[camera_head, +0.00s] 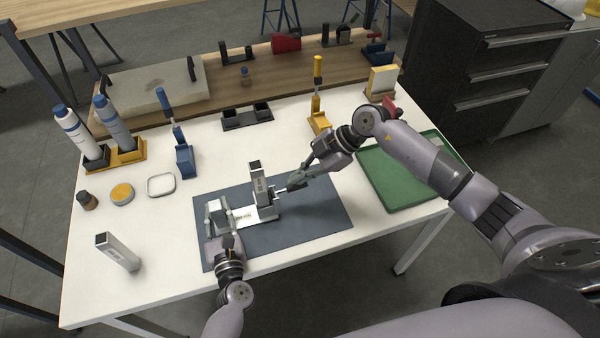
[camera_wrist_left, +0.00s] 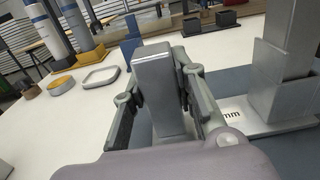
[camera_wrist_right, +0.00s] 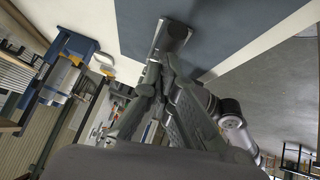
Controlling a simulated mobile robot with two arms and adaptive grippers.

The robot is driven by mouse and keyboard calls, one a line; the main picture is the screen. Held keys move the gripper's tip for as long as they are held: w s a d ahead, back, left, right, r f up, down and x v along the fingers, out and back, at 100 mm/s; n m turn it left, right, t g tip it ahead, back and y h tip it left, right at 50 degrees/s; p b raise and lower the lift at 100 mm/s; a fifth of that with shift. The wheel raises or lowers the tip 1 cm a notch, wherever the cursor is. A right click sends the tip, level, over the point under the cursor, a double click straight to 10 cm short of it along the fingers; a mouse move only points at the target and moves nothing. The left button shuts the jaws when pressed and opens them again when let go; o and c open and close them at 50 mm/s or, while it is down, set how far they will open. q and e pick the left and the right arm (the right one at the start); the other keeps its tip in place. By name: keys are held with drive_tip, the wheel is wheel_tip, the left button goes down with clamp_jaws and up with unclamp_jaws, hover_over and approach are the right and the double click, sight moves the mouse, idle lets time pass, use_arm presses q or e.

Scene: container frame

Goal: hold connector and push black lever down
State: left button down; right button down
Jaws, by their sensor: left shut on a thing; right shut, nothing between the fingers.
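A silver frame piece stands on the dark mat (camera_head: 310,212), with an upright hollow post (camera_head: 258,185) and a flat base. A small silver part, possibly the connector (camera_head: 277,190), sits against the post's right side. My left gripper (camera_head: 217,213) is shut on a grey upright block (camera_wrist_left: 155,85) at the left end of the base; the post also shows in the left wrist view (camera_wrist_left: 283,50). My right gripper (camera_head: 291,186) is shut and empty, its tips close to the small part's right end. I cannot make out the black lever clearly; touching is unclear.
A loose silver profile (camera_head: 118,251) stands at the table's front left. A green tray (camera_head: 410,178) lies to the right. Bottles (camera_head: 72,130), yellow and blue tools (camera_head: 318,95) and a black holder (camera_head: 247,117) stand behind. The mat's right part is clear.

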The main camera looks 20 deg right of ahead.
drive_tip(key=shift+d+f, duration=0.25)
drive_tip(key=shift+f, duration=0.5)
drive_tip(key=shift+d+f, duration=0.15)
drive_tip(key=shift+f, duration=0.1)
use_arm(q)
drive_tip(key=shift+a, duration=0.1)
use_arm(e)
drive_tip(key=shift+s, duration=0.1)
drive_tip(key=shift+r, duration=1.3)
drive_tip(key=v, duration=1.2)
drive_tip(key=shift+r, duration=0.2)
drive_tip(key=shift+s, duration=0.15)
use_arm(q)
drive_tip(key=c, duration=1.2)
unclamp_jaws()
